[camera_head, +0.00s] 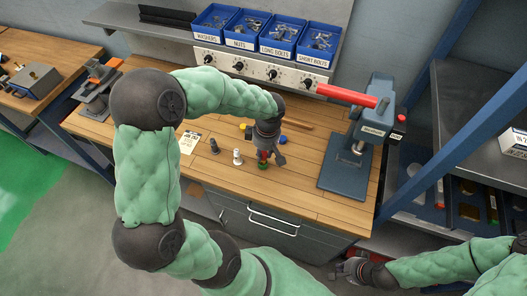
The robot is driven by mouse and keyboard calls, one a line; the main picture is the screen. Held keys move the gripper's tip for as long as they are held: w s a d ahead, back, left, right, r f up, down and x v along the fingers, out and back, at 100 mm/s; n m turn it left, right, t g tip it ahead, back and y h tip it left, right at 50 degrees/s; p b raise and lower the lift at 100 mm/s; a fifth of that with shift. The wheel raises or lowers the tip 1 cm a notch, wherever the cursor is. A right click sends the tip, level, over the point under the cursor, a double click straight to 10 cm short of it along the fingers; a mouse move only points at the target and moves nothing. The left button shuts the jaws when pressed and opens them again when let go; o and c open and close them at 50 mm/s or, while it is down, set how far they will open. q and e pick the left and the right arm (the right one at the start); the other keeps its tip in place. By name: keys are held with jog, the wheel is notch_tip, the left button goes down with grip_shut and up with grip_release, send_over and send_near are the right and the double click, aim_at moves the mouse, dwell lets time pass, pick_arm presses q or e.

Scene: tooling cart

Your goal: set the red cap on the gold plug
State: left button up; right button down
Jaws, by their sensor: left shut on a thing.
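My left gripper (268,158) points down over the cart's wooden top, shut on a small red piece that looks like the red cap (262,154). Directly below the cap is a short green piece (262,165); I cannot tell whether they touch. No piece is clearly the gold plug; small yellow bits show behind the gripper (248,126) and beside it (283,139), partly hidden. A white plug (237,157) and a dark grey plug (215,146) stand to the left. My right gripper (345,271) hangs low in front of the cart, away from the pieces; its fingers are too small to read.
A blue press (345,175) with a red handle (347,95) stands right of the pieces. Blue bins (265,35) of fasteners line the back shelf. A paper note (188,142) lies at left. The front right of the wooden top (300,200) is clear.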

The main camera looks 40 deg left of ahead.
pick_arm(q)
jog(key=shift+b, duration=0.3)
dwell(0.5)
jog(key=o, duration=1.3)
jog(key=shift+r, duration=0.15)
jog(key=shift+r+p, duration=2)
jog(key=shift+r, duration=1.35)
